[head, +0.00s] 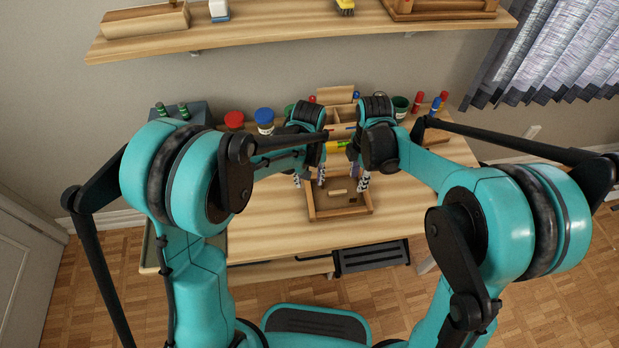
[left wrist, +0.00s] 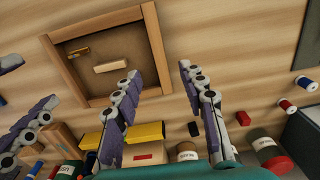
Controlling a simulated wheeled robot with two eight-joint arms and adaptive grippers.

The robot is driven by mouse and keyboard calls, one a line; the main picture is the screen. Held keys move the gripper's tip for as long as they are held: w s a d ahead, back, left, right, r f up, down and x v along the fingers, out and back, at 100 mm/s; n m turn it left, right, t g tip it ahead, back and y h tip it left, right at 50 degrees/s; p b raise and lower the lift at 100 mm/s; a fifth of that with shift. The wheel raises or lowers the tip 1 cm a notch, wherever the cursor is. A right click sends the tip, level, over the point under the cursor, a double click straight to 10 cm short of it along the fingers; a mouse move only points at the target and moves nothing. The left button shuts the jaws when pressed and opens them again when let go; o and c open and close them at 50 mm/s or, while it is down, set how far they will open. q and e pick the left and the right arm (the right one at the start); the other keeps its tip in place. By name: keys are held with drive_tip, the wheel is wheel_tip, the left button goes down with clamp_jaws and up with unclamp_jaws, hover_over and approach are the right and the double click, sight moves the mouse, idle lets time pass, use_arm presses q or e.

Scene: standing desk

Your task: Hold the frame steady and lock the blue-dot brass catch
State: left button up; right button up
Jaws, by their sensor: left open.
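The wooden frame (head: 340,213) lies flat on the desk with its brown back panel up; it also shows in the left wrist view (left wrist: 156,48). A brass catch (left wrist: 78,50) and a pale wooden block (left wrist: 110,67) are on the panel. I cannot make out a blue dot. My left gripper (head: 309,180) is open and empty at the frame's left side. In the left wrist view its fingers (left wrist: 160,72) appear either side of that rail, without visible contact. My right gripper (head: 363,182) is near the frame's far right corner; its fingers look apart and empty in the left wrist view.
Behind the frame stand a wooden organizer (head: 336,95), a red-lidded jar (head: 234,120), a blue-lidded jar (head: 265,121) and a green pot (head: 400,106). A yellow item (left wrist: 145,132) lies near my left fingers. The desk (head: 265,218) is clear left of the frame.

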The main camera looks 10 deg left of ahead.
sight(354, 198)
use_arm(q)
wheel_tip(354, 198, down, 8)
drive_tip(key=shift+f, duration=0.1)
idle(0.4)
clamp_jaws()
use_arm(e)
drive_tip(key=shift+r, duration=0.15)
drive_tip(key=c, duration=0.5)
drive_tip(key=shift+m, duration=0.9)
wheel_tip(354, 198, down, 10)
drive_tip(key=shift+f, duration=0.1)
clamp_jaws()
